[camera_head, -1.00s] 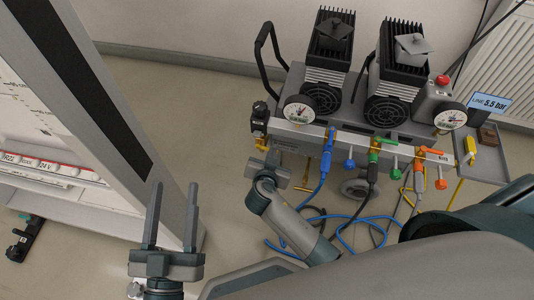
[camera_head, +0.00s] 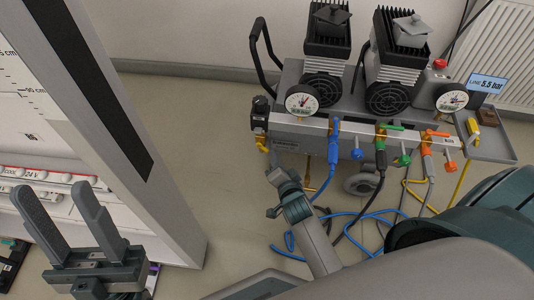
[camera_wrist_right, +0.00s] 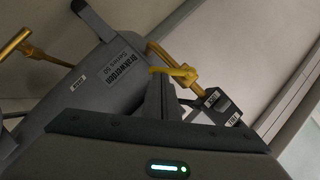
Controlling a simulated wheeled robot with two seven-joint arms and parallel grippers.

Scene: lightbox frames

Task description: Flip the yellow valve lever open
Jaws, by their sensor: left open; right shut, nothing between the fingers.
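The yellow valve lever (camera_head: 262,146) is at the left end of the grey manifold (camera_head: 300,126), below a black fitting. In the right wrist view the yellow lever (camera_wrist_right: 178,72) lies just past my fingertips, beside a brass stem running to a dark labelled block (camera_wrist_right: 216,106). My right gripper (camera_head: 271,160) is at the lever, small and partly hidden in the head view. Its fingers (camera_wrist_right: 158,80) are shut with nothing between them; whether they touch the lever is unclear. My left gripper (camera_head: 57,188) is open and empty at the lower left, far from the valve.
Two black compressors (camera_head: 326,50) stand behind the manifold with gauges (camera_head: 302,100). Blue, green and orange taps with hoses (camera_head: 290,236) hang in front. A display reads 5.5 bar (camera_head: 487,84).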

